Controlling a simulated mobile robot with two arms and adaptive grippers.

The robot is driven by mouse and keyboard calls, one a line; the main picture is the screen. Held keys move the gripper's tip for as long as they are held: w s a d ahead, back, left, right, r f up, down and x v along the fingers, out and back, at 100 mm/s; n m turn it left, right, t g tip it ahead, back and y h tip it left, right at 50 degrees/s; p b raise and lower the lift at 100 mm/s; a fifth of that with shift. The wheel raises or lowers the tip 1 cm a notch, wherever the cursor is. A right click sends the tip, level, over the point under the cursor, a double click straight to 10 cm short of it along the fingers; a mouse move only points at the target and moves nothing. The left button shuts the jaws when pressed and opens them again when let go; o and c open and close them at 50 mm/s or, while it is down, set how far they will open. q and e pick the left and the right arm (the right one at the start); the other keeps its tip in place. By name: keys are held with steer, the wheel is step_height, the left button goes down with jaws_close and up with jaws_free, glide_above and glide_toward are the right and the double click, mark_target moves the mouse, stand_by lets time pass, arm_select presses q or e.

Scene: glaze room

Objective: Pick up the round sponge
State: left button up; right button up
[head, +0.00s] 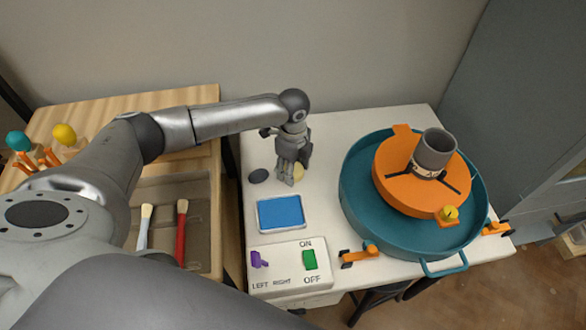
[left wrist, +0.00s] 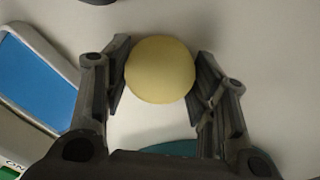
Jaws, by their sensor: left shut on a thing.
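The round sponge (head: 299,172) is a small pale yellow disc near the left side of the white table, partly hidden by my left gripper (head: 286,180). In the left wrist view the sponge (left wrist: 160,70) sits between the two dark fingers of that gripper (left wrist: 160,82), which are shut on its sides. The gripper points down at the table. I cannot tell whether the sponge still touches the tabletop. My right gripper is not in view.
A dark oval piece (head: 258,176) lies just left of the gripper. A blue pad in a tray (head: 258,217) and a switch panel (head: 284,266) are nearer. A teal basin (head: 357,200) with an orange wheel fills the right. The table's back middle is clear.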

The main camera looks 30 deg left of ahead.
arm_select(q)
steer(key=shift+r, duration=0.15)
steer(key=shift+r, duration=0.25)
step_height(320, 180, up, 2)
steer(key=shift+r, duration=0.15)
steer(key=s+d+r, duration=0.4)
steer(key=s+r, duration=0.6)
steer(key=s, duration=0.3)
steer(key=shift+s+d, duration=0.15)
steer(key=shift+d, duration=0.05)
